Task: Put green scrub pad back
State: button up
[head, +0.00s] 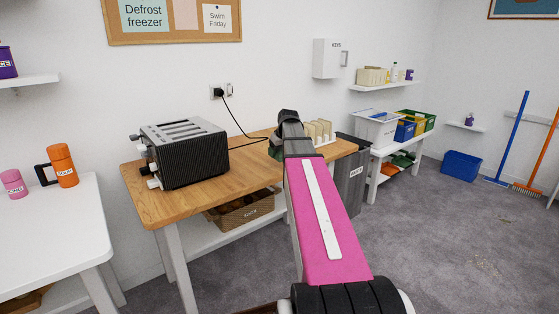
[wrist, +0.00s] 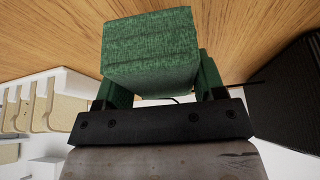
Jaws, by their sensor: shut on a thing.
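The green scrub pad (wrist: 150,45) is a thick, textured green block in the wrist view. My gripper (wrist: 160,82) is shut on it, with a finger at each side of the block. The wooden table top (wrist: 50,35) fills the background behind the pad; I cannot tell whether the pad touches it. In the head view a small piece of green (head: 275,151) shows beside the end of my arm, over the wooden table (head: 240,178). The arm hides most of the gripper there.
A black toaster (head: 185,152) stands on the table left of my arm, its cord running to a wall socket. A rack with bread slices (head: 318,132) stands close on the right. A basket (head: 245,208) sits on the lower shelf. A white bench (head: 385,143) with bins stands further right.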

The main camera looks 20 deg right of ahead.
aim_at(280, 167)
jog(key=shift+d+f, duration=0.1)
jog(key=shift+f, duration=1.8)
jog(key=shift+f, duration=0.3)
jog(key=o, duration=0.9)
jog(key=shift+c, duration=0.2)
